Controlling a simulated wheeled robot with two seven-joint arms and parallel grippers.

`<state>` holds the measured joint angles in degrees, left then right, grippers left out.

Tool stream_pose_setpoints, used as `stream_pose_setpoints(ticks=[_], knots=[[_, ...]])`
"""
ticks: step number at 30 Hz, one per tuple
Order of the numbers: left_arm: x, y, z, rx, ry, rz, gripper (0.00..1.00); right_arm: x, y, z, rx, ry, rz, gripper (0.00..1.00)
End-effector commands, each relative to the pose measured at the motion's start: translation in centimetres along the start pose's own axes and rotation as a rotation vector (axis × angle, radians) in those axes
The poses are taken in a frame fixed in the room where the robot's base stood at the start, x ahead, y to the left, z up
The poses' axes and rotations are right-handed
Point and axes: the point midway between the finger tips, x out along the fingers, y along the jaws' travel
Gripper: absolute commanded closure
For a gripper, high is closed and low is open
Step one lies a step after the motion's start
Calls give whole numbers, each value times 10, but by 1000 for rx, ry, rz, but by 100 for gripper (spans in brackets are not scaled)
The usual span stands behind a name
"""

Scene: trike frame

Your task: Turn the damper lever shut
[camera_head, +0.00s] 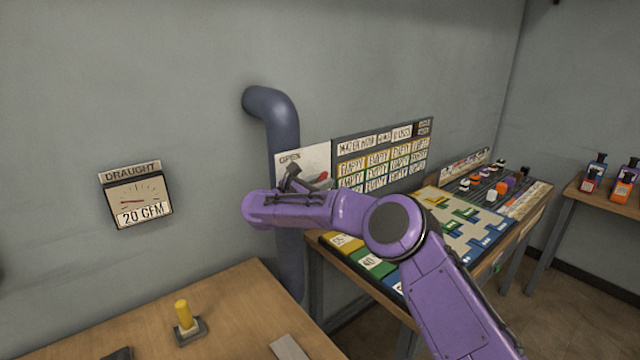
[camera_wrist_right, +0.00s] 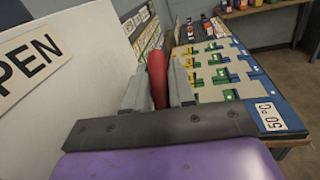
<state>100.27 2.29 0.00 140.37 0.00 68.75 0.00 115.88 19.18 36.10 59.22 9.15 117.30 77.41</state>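The damper lever has a red handle (camera_head: 322,176), which stands in front of a white plate (camera_head: 318,157) marked OPEN on the grey duct pipe. In the right wrist view the red handle (camera_wrist_right: 157,78) stands upright between the two grey fingers and fills the gap between them. My right gripper (camera_head: 298,180) appears shut on it, beside the plate. The lever's pivot is hidden behind the fingers. The draught gauge (camera_head: 137,195) on the wall reads 20 CFM, its needle toward the left. My left gripper is not in view.
The grey duct pipe (camera_head: 287,250) runs down the wall behind my right arm. A wooden table (camera_head: 240,312) with a yellow-topped peg (camera_head: 183,315) is at front left. A bench with a board of coloured pieces (camera_head: 470,225) and a label board (camera_head: 385,150) stands to the right.

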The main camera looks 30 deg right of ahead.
Motion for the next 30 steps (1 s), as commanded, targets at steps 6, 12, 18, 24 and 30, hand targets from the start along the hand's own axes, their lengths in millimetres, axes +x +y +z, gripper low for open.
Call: stream_pose_setpoints(ticks=[6,12,18,24,30], knots=[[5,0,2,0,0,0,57,2,-1,-4,1,21,-3,100],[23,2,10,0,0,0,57,6,-3,-11,18,105,-13,100],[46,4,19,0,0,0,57,15,-6,-20,45,259,-33,100],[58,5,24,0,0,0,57,22,-8,-30,72,445,-54,100],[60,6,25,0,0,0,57,26,-9,-39,99,620,-75,100]])
